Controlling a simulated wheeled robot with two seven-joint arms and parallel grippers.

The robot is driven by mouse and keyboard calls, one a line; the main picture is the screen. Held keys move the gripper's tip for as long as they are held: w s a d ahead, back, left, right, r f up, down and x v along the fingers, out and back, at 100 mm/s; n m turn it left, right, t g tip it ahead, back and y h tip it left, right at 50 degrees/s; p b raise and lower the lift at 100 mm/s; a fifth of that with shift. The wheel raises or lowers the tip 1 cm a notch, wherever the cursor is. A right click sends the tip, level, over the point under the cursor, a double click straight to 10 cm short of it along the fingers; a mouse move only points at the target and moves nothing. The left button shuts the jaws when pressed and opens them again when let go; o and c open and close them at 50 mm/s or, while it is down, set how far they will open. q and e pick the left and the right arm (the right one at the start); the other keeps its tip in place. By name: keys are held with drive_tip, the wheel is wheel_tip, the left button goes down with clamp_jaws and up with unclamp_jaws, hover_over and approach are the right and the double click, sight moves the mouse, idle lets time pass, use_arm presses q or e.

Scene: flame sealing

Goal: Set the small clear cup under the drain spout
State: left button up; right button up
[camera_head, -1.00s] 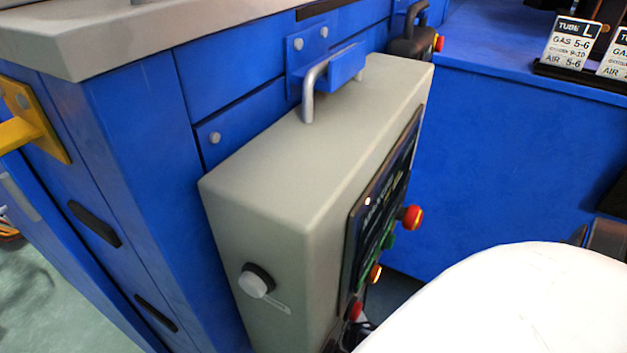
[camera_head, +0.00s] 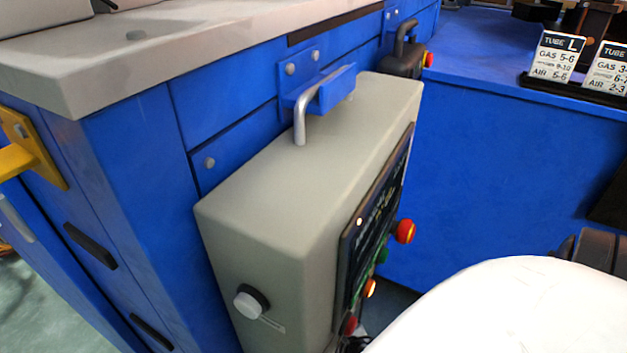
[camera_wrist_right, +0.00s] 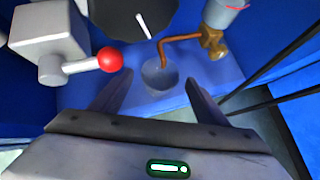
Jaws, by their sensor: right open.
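The small clear cup (camera_wrist_right: 160,76) stands on a blue ledge in the right wrist view, just beyond my right gripper's fingertips. A copper-coloured drain spout (camera_wrist_right: 180,40) comes from a brass fitting on the right, and its bent-down end is at the cup's mouth. I cannot tell its exact height over the cup. My right gripper (camera_wrist_right: 155,86) is open, with one finger on each side of the near space before the cup, and it appears not to touch it. The cup and spout do not show in the head view. My left gripper is not in view.
A red ball-ended lever (camera_wrist_right: 110,60) on a grey block is close to the left finger. In the head view, a grey control box (camera_head: 290,170) with coloured buttons stands against blue cabinets (camera_head: 140,170). Tube cards (camera_head: 557,57) stand on a blue bench.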

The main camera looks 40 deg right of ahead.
use_arm(q)
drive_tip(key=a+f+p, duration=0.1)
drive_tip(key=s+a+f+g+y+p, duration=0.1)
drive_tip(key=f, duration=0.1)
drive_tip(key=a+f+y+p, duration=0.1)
drive_tip(key=p, duration=0.1)
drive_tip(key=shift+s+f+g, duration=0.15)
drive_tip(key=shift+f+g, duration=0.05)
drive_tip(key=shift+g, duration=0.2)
use_arm(e)
drive_tip(key=v, duration=1)
drive_tip(key=shift+s+r, duration=0.15)
drive_tip(key=shift+r, duration=0.1)
